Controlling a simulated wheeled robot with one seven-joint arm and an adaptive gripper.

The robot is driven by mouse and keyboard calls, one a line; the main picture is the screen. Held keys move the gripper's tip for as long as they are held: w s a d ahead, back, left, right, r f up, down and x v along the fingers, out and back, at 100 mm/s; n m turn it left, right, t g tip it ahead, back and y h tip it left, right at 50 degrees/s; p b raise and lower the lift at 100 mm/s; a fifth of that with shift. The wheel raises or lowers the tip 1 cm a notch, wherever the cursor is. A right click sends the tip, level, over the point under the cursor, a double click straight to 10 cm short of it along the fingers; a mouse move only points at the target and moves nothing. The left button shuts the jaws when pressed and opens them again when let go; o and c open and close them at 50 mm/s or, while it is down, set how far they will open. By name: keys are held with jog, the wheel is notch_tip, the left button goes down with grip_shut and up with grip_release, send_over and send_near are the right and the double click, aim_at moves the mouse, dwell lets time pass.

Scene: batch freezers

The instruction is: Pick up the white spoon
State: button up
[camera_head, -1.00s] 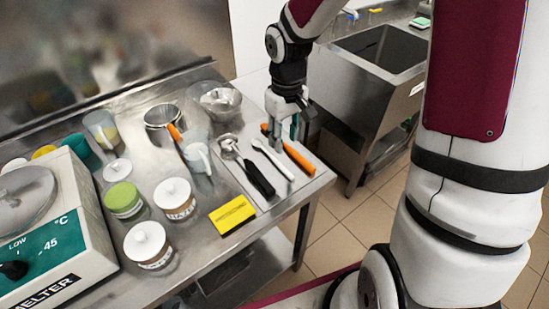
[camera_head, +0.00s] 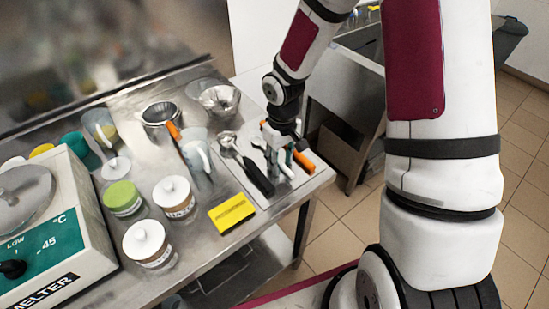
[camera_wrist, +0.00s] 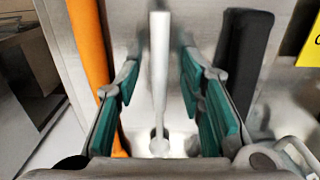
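The white spoon (camera_wrist: 159,60) lies on the steel table, seen in the wrist view between the two green-padded fingers of my gripper (camera_wrist: 158,80). The fingers are open, one on each side of the handle, with a gap on both sides. In the head view my gripper (camera_head: 281,156) is low over the right end of the table and hides much of the spoon.
An orange-handled tool (camera_wrist: 92,60) lies close left of the spoon in the wrist view, and a black-handled one (camera_wrist: 243,60) lies close right.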

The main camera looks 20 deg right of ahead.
jog(key=shift+c, duration=0.2)
grip_shut()
jog(key=shift+r, duration=0.1)
